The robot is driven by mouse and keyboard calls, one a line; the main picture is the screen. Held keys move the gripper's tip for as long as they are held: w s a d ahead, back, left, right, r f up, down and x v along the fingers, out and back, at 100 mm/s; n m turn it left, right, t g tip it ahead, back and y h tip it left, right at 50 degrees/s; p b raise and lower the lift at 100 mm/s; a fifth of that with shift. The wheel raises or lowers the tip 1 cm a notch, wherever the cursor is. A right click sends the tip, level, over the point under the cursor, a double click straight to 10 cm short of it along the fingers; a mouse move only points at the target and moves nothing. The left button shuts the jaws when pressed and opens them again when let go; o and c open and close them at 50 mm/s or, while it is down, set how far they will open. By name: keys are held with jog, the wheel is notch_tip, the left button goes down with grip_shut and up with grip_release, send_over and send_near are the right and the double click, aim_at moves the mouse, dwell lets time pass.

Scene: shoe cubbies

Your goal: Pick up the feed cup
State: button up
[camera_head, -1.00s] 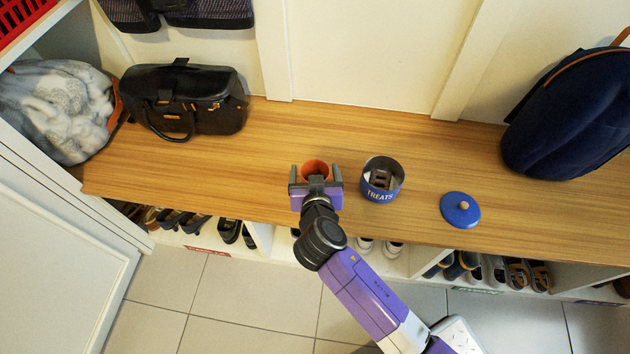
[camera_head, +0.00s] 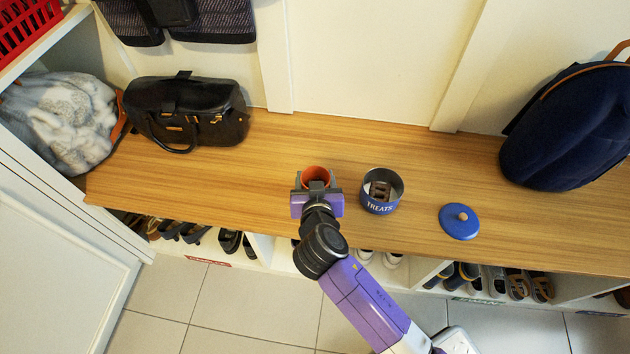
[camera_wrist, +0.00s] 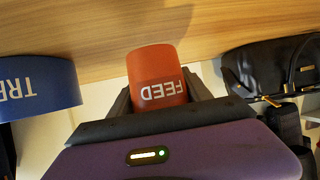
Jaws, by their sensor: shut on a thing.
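The feed cup (camera_head: 316,174) is a small orange-red cup near the front edge of the wooden bench. In the wrist view the cup (camera_wrist: 155,70) shows the white word FEED, upside down in the picture. My gripper (camera_head: 317,184) is shut on the cup, with one finger on each side of it. In the wrist view the dark fingers (camera_wrist: 160,100) flank its lower part. I cannot tell whether the cup touches the bench. Part of the cup is hidden behind my gripper in the head view.
A blue TREATS tin (camera_head: 381,191), open with brown pieces inside, stands close right of the cup. Its blue lid (camera_head: 459,221) lies further right. A black handbag (camera_head: 187,110) is at the back left, a navy backpack (camera_head: 570,125) at the right. The bench (camera_head: 330,135) behind the cup is clear.

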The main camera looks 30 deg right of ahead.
aim_at(315, 178)
notch_tip(315, 178, up, 18)
jog(key=p, duration=0.6)
jog(key=s+d+f+p, duration=0.4)
jog(key=d+f, duration=0.2)
jog(key=d, duration=0.2)
jog(key=s+d+f+p, duration=0.4)
jog(key=s+d+f, duration=0.1)
jog(key=d, duration=0.3)
jog(key=s+d+f+p, duration=0.4)
jog(key=s+d+f, duration=0.1)
jog(key=d+f, duration=0.2)
jog(key=shift+s+d+f, duration=0.2)
jog(key=shift+d, duration=0.6)
jog(key=shift+s+d+f, duration=0.25)
jog(key=shift+s+f, duration=0.05)
jog(key=shift+w+a+r, duration=0.1)
jog(key=shift+w+a, duration=0.05)
